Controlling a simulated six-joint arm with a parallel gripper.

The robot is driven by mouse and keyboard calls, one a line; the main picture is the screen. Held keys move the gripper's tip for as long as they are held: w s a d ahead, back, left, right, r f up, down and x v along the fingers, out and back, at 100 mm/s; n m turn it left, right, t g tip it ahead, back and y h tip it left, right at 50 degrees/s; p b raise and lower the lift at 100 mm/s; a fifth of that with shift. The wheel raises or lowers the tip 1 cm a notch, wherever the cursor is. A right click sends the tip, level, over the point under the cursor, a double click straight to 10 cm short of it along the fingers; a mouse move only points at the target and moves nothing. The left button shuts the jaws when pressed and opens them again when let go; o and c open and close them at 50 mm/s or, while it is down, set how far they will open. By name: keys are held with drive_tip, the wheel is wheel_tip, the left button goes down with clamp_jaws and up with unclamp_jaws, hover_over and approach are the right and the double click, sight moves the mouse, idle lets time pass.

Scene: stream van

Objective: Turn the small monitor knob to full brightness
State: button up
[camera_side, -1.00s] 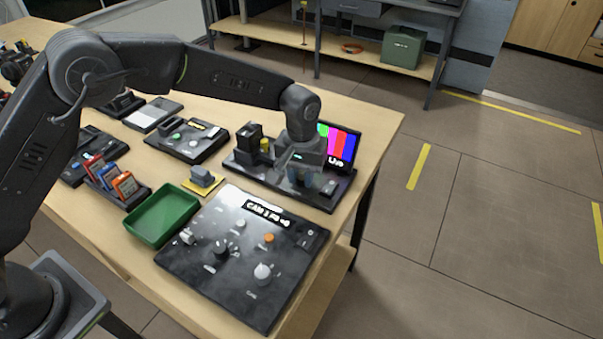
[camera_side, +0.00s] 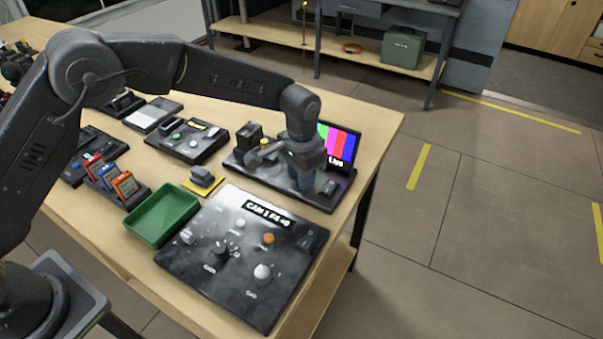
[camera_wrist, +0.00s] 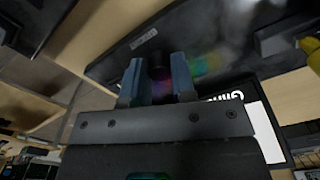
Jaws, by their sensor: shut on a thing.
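The small monitor (camera_side: 340,146) stands at the back right of its dark base panel (camera_side: 318,197) and shows colour bars with "LIVE" under them. My gripper (camera_side: 302,180) points down at the panel in front of the screen and partly covers it. In the wrist view, its two blue-grey fingers (camera_wrist: 159,68) are shut on a small dark round knob (camera_wrist: 159,88), with one finger on each side. The knob is hidden in the side view. I cannot read its angle.
A black block with a yellow part (camera_side: 249,135) stands left of my gripper on the same panel. A camera control panel (camera_side: 195,270) with several knobs lies in front. A green tray (camera_side: 160,217) and a grey piece on a yellow pad (camera_side: 202,181) are to the left.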

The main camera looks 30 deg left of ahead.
drive_tip(key=m, duration=0.3)
drive_tip(key=shift+m, duration=2.1)
drive_tip(key=o, duration=0.9)
drive_tip(key=shift+r, duration=0.1)
wheel_tip(320, 180, up, 14)
drive_tip(key=shift+f, duration=0.15)
